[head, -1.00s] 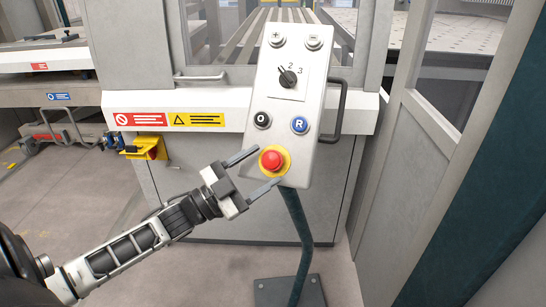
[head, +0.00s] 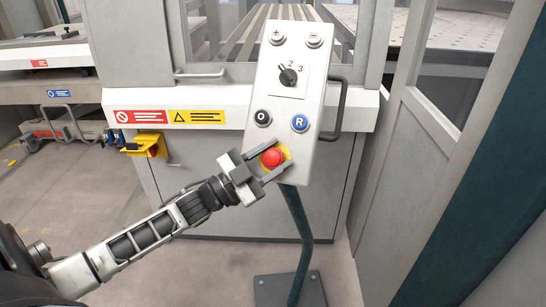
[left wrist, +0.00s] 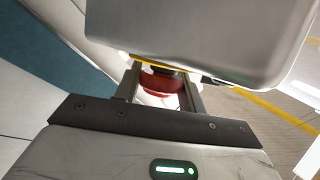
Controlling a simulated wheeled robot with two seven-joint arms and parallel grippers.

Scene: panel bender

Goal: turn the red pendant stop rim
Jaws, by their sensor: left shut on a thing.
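The red pendant stop (head: 272,158) is a round red button on a yellow base at the bottom of the white pendant panel (head: 284,150). My left gripper (head: 273,161) comes from the lower left, its two fingers on either side of the red stop. In the left wrist view the red rim (left wrist: 160,82) sits between the fingers, shut on it, and the yellow base (left wrist: 150,62) shows just beyond. My right gripper is in neither view.
The panel also has a black selector (head: 288,76), a black O button (head: 262,118) and a blue R button (head: 299,124). A dark handle (head: 339,115) stands at its right side. A green post (head: 299,235) carries it from a floor plate. A yellow switch box (head: 150,144) is at left.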

